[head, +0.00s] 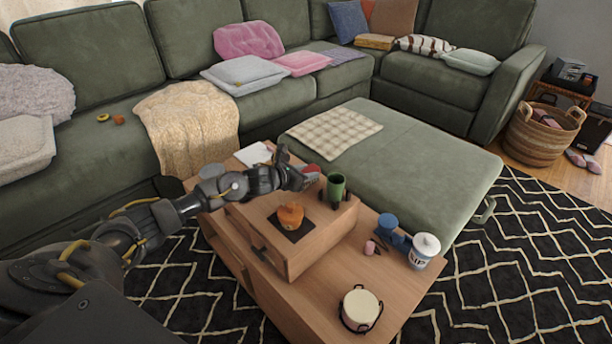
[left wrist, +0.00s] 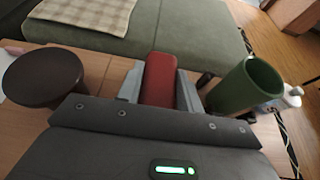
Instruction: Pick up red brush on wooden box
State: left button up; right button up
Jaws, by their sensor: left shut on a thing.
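The red brush (left wrist: 159,80) sits between the two grey fingers of my left gripper (left wrist: 158,88) in the left wrist view. The gripper is shut on it. In the head view my left gripper (head: 292,173) is at the back part of the wooden box (head: 310,232), with a bit of the red brush (head: 311,169) showing at its tip. I cannot tell whether the brush is clear of the box top. My right gripper is not in view.
A green cup (head: 336,187) stands close to the right of the gripper. An orange pot (head: 290,215) sits on the box. A blue-and-white container (head: 424,250) and a round cream tin (head: 360,308) stand on the table (head: 325,300). A green ottoman (head: 420,175) lies behind.

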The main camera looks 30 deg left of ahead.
aim_at(306, 171)
pick_arm(q)
jog(key=shift+r, duration=0.15)
